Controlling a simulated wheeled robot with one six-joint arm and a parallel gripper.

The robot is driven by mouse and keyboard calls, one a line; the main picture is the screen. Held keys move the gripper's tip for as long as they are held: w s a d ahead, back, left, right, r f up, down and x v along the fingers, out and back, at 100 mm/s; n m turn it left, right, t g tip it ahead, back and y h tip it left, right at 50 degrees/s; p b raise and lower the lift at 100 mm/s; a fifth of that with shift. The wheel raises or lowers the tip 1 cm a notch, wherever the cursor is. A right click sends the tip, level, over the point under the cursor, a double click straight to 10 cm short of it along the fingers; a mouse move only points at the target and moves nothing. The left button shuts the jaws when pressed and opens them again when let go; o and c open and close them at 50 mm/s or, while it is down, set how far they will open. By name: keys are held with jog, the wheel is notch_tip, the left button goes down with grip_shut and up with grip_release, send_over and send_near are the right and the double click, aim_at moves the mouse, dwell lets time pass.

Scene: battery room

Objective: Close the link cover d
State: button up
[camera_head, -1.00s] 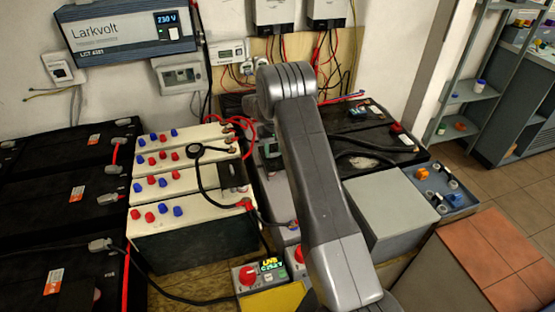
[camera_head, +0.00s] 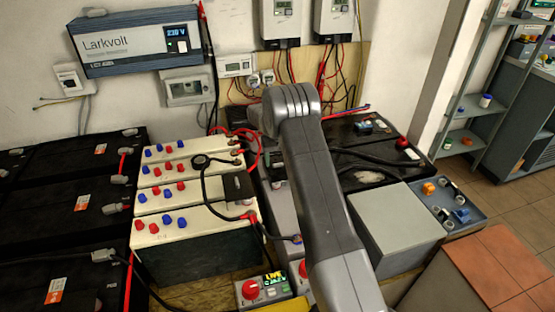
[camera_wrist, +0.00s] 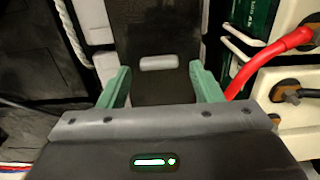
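In the wrist view my gripper (camera_wrist: 160,88) shows two green fingers standing apart, with nothing held between them. A dark flat panel (camera_wrist: 158,30) with a pale oblong tab (camera_wrist: 159,62) lies beyond and between the fingertips. I cannot tell whether this panel is link cover d, nor whether the fingers touch it. In the head view my grey arm blocks the middle and my gripper is hidden. A small black block (camera_head: 238,187) sits on the cream batteries (camera_head: 185,211); no lettering marks it as a cover.
A red cable (camera_wrist: 268,58) passes close to the right finger in the wrist view; a white rope (camera_wrist: 72,32) hangs left. Black batteries (camera_head: 60,215) stand left in the head view. A grey box (camera_head: 395,222) and a blue-grey tray (camera_head: 468,222) are right of my arm.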

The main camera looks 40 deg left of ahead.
notch_tip(320, 180, up, 14)
jog(key=shift+b, duration=0.45)
jog(key=shift+f, duration=0.1)
notch_tip(320, 180, down, 14)
jog(key=shift+p, duration=0.5)
jog(key=shift+s+d, duration=0.25)
jog(key=shift+d, duration=0.05)
